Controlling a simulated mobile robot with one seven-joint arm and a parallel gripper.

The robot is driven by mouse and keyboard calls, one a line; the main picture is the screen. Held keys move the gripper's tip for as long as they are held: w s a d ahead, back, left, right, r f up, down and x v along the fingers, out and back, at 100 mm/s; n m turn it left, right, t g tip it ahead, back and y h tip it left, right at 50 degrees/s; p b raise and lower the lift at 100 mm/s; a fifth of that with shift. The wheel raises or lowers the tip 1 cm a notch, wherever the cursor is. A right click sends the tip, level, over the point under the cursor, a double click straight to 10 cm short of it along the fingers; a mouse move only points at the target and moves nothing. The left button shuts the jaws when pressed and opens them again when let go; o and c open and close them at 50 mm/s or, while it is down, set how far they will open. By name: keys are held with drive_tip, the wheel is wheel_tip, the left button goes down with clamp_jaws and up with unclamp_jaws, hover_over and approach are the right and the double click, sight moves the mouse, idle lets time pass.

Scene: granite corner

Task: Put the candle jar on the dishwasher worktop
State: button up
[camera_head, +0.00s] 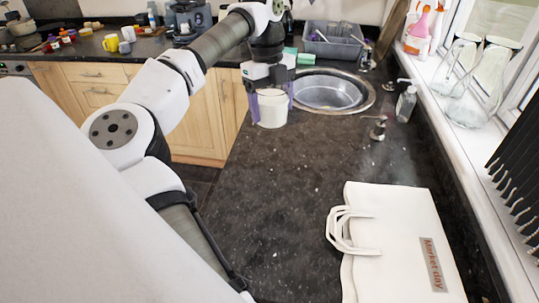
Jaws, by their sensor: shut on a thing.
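The candle jar (271,109) is a white cylinder with a pale top. My gripper (270,98) points down around it, one finger on each side, and is shut on it. The jar is near the left edge of the dark granite worktop (290,180), just left of the round sink. I cannot tell whether its base touches the worktop or is slightly above it. No surface in view is clearly marked as the dishwasher worktop.
A round steel sink (330,92) lies right of the jar. A white bag (395,240) lies at the front right. A soap bottle (406,102) and a small dispenser (378,128) stand near the window. A grey dish rack (332,40) stands behind. The worktop's middle is clear.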

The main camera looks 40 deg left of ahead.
drive_tip(key=shift+s+a+f, duration=0.1)
drive_tip(key=shift+f, duration=0.2)
wheel_tip(320, 180, down, 19)
drive_tip(key=b, duration=1)
drive_tip(key=shift+f, duration=0.2)
drive_tip(key=shift+f, duration=0.15)
drive_tip(key=o, duration=1.2)
drive_tip(key=r, duration=0.4)
drive_tip(key=a+r+b, duration=0.1)
drive_tip(key=r, duration=0.3)
drive_tip(key=r+b, duration=0.1)
drive_tip(key=r, duration=0.3)
drive_tip(key=shift+w+a+r, duration=0.1)
drive_tip(key=shift+w+a, duration=0.15)
drive_tip(key=shift+a, duration=0.1)
